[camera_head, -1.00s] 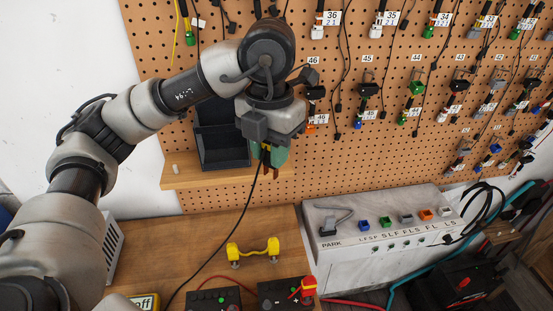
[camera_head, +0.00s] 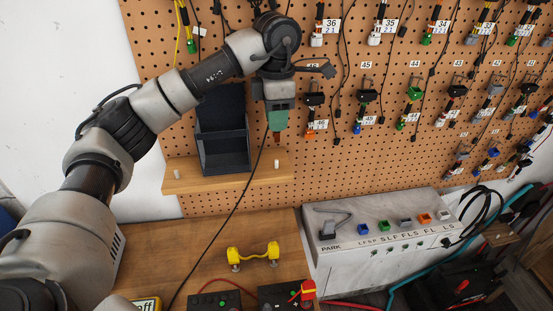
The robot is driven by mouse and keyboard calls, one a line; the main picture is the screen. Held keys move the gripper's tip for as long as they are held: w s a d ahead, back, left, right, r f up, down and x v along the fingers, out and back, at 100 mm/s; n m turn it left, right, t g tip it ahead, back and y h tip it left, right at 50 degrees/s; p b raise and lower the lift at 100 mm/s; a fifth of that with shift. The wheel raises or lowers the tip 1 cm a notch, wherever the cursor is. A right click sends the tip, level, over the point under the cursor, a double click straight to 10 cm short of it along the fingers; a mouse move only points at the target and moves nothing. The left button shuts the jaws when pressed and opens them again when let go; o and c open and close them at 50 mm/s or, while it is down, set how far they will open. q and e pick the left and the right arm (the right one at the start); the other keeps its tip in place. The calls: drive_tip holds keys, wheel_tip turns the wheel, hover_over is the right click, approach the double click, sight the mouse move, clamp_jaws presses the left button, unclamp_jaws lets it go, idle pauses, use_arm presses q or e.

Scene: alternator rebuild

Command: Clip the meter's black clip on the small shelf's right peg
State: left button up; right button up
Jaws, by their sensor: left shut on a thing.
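The small wooden shelf (camera_head: 190,183) is fixed to the pegboard, with a pale left peg (camera_head: 176,173) and a pale right peg (camera_head: 277,164) standing on it. My left gripper (camera_head: 277,132) points down above the right peg, its green-tinted fingers apart from the peg in the picture. It is shut on the meter's black clip, which is mostly hidden between the fingers. A thin black lead (camera_head: 241,190) runs from there down toward the yellow meter (camera_head: 147,304), cut off at the bottom edge. My right gripper is out of view.
A dark open bin (camera_head: 226,163) stands on the shelf between the pegs. Below are a yellow double-ended part (camera_head: 253,253) on the wooden bench (camera_head: 200,240) and a grey switch box (camera_head: 350,262).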

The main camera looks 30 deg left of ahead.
sight(276, 137)
use_arm(q)
drive_tip(key=shift+w+a+f+b, duration=0.1)
drive_tip(key=shift+f+b, duration=0.8)
drive_tip(key=shift+f, duration=0.45)
drive_tip(key=shift+w+f+b, duration=0.1)
drive_tip(key=shift+f+b, duration=0.8)
drive_tip(key=shift+f, duration=0.4)
drive_tip(key=shift+f+b, duration=0.8)
drive_tip(key=shift+f, duration=0.4)
drive_tip(key=o, duration=0.8)
drive_tip(key=shift+r, duration=0.1)
wheel_tip(276, 137, up, 9)
drive_tip(key=p, duration=0.6)
drive_tip(key=shift+f, duration=0.3)
